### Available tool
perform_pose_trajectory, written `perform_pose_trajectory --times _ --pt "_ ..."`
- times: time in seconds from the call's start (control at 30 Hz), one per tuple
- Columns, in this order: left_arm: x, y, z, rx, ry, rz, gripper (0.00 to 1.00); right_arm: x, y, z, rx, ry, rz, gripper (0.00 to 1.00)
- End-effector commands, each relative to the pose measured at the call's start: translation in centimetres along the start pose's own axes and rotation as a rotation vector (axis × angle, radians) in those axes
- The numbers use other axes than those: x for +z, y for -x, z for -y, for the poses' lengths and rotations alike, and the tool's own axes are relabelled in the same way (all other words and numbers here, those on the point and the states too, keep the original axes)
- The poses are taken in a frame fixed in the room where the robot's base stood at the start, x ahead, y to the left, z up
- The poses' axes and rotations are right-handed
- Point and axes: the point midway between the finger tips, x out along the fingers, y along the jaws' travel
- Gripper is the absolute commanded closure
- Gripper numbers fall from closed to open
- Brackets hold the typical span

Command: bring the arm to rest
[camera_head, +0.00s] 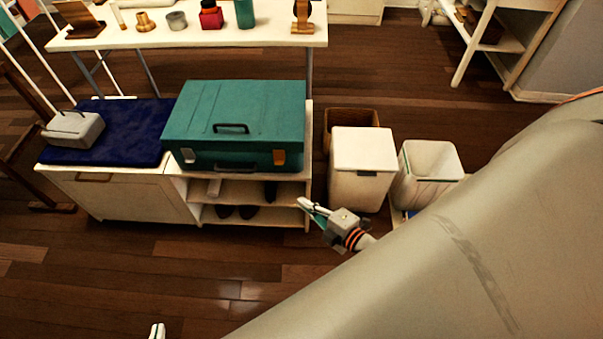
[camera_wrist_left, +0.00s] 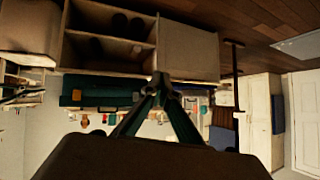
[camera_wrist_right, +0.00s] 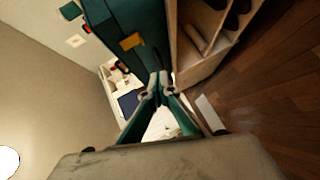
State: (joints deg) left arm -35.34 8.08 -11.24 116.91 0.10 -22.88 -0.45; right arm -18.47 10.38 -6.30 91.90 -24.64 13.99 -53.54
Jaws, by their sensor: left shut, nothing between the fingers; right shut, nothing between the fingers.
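My right gripper (camera_head: 312,206) is in front of the right end of the low shelf, its arm coming in from the right. Its fingers meet with nothing between them, as the right wrist view (camera_wrist_right: 158,82) also shows. Only the tip of my left gripper (camera_head: 157,331) shows at the bottom edge of the head view. In the left wrist view (camera_wrist_left: 160,82) its fingers are together and empty, with the shelf and teal suitcase beyond. The left arm is out of the head view.
A teal suitcase (camera_head: 238,108) lies on the low white shelf unit (camera_head: 306,180), with shoes inside. Beside it are a navy cushion (camera_head: 125,122) and grey box (camera_head: 75,130). White bins (camera_head: 362,152) (camera_head: 430,170) stand right of the shelf. The floor (camera_head: 150,265) in front is clear.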

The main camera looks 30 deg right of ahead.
Motion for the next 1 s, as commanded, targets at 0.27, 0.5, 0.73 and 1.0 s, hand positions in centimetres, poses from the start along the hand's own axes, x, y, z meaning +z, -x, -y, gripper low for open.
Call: perform_pose_trajectory --times 0.27,0.5,0.73,1.0 --pt "0.2 0.0 0.1 -0.002 -0.001 0.005 1.00 0.0 0.0 0.0 0.001 0.000 0.000 1.00" --pt "0.0 0.3 0.1 -0.002 -0.001 0.004 1.00 -0.3 0.3 -0.2 -0.006 -0.040 0.006 1.00" --pt "-2.6 1.3 0.5 -0.002 0.014 -0.021 1.00 -3.4 4.4 -0.9 -0.107 -0.496 0.097 1.00" --pt "-2.6 2.5 -0.8 0.024 0.041 -0.001 1.00 -7.9 10.5 0.1 -0.254 -1.063 0.251 1.00"
